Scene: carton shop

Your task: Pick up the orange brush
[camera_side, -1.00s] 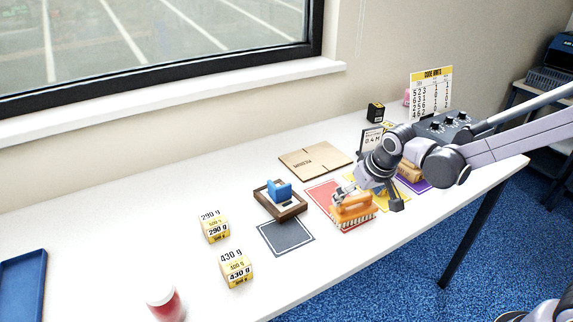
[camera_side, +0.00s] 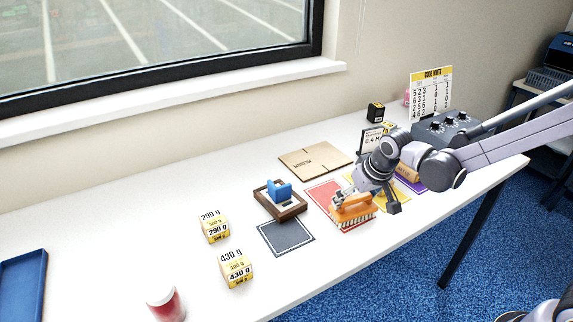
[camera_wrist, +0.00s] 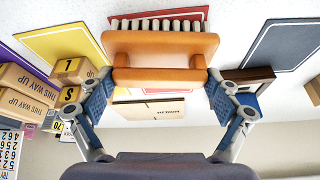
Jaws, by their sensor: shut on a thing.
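The orange brush (camera_side: 352,208) has pale bristles and an orange handle. In the side view it is at the red mat (camera_side: 322,192), bristles down; I cannot tell whether the bristles touch the mat. In the wrist view the brush (camera_wrist: 160,44) is at top centre, its handle between my two blue-padded fingers. My gripper (camera_wrist: 158,84) is shut on the brush handle. In the side view my gripper (camera_side: 362,190) is partly hidden behind the brush and my own wrist.
A dark mat (camera_side: 286,237) and a wooden tray (camera_side: 290,211) with a blue item lie left of the brush. Yellow-labelled boxes (camera_side: 215,229) (camera_side: 236,269) stand further left. Flat cardboard (camera_side: 315,160) lies behind. A yellow mat (camera_wrist: 62,42) and cartons (camera_wrist: 28,84) are close by.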

